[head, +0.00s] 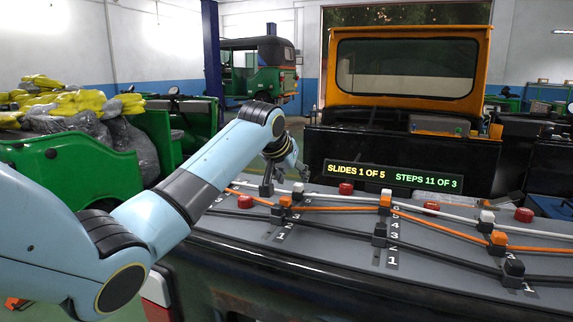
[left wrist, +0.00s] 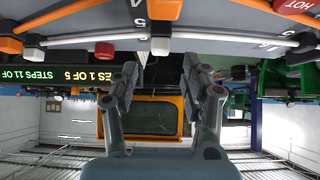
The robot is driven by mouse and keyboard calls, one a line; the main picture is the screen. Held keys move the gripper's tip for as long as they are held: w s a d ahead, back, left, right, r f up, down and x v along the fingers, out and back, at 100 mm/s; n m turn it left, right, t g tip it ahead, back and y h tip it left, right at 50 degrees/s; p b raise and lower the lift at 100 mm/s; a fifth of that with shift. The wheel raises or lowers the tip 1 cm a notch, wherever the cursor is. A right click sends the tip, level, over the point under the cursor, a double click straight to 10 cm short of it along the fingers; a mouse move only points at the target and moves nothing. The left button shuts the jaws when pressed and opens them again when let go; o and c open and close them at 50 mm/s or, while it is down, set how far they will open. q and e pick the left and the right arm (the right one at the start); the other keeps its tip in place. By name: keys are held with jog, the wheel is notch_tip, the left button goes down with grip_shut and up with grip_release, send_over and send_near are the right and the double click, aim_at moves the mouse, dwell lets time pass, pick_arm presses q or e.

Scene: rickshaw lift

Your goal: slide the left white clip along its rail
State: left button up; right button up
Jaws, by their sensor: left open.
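The left white clip (head: 298,187) sits on the white cable at the far end of the left numbered rail, beyond an orange clip (head: 286,201). In the left wrist view, which is upside down, the white clip (left wrist: 160,46) lies just ahead of the fingertips, roughly in line with the gap between them. My left gripper (head: 288,168) hangs over the far left of the board. Its two fingers (left wrist: 160,76) are apart in the left wrist view and hold nothing. My right gripper is in neither view.
A red button (head: 346,188) stands right of the left white clip. Middle (head: 386,193) and right (head: 487,216) white clips sit on other rails, with orange and black clips nearer. A display (head: 393,177) stands behind the board, reading "SLIDES 1 OF 5".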

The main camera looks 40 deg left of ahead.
pick_arm(q)
jog(key=v, duration=0.6)
jog(key=shift+s+d+r, duration=0.15)
jog(key=shift+s+r, duration=0.1)
jog(key=shift+s, duration=0.05)
jog(key=shift+f, duration=0.1)
